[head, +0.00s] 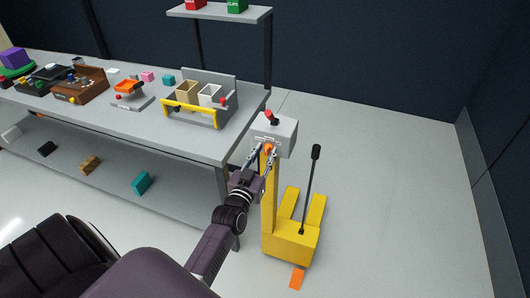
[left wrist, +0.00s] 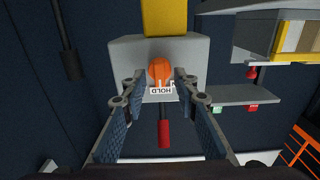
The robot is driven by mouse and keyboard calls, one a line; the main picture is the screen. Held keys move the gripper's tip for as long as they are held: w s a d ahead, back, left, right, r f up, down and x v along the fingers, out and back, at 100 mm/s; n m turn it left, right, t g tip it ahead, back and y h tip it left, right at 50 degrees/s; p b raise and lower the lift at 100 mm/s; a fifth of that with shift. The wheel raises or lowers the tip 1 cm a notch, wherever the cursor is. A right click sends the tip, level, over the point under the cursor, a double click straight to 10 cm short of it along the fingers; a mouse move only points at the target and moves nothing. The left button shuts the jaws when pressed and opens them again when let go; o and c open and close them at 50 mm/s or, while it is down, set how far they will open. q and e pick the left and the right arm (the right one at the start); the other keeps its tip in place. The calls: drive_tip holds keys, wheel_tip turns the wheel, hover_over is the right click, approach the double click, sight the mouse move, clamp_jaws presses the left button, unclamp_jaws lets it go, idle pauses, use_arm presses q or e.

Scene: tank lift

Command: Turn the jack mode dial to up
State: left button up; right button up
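The orange jack mode dial (head: 269,148) sits on the front of the grey control box (head: 284,138) at the top of the yellow jack column (head: 269,195). In the left wrist view, the dial (left wrist: 159,69) is near the top centre, above an upside-down label reading HOLD (left wrist: 161,91). My left gripper (head: 265,151) is at the dial. In the left wrist view, its fingers (left wrist: 159,82) are apart, one on each side of the dial, with small gaps showing. A red-ended lever (head: 270,116) stands on top of the box. My right gripper is not in view.
A grey workbench (head: 190,134) with trays and small parts stands left of the jack. A black-knobbed lever (head: 311,185) rises from the yellow jack base (head: 291,243), with an orange pedal (head: 298,279) in front. Open floor lies to the right.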

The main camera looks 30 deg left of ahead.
use_arm(q)
drive_tip(key=shift+c, duration=0.6)
clamp_jaws()
drive_tip(key=shift+r, duration=0.1)
drive_tip(key=shift+m+p, duration=0.3)
drive_tip(key=shift+m, duration=0.3)
drive_tip(key=m, duration=0.1)
drive_tip(key=m+p, duration=0.1)
drive_tip(key=m, duration=0.1)
drive_tip(key=shift+d+m, duration=0.2)
drive_tip(key=shift+m, duration=0.1)
drive_tip(key=shift+d+m+p, duration=0.1)
drive_tip(key=shift+m+p, duration=0.2)
drive_tip(key=shift+m, duration=2)
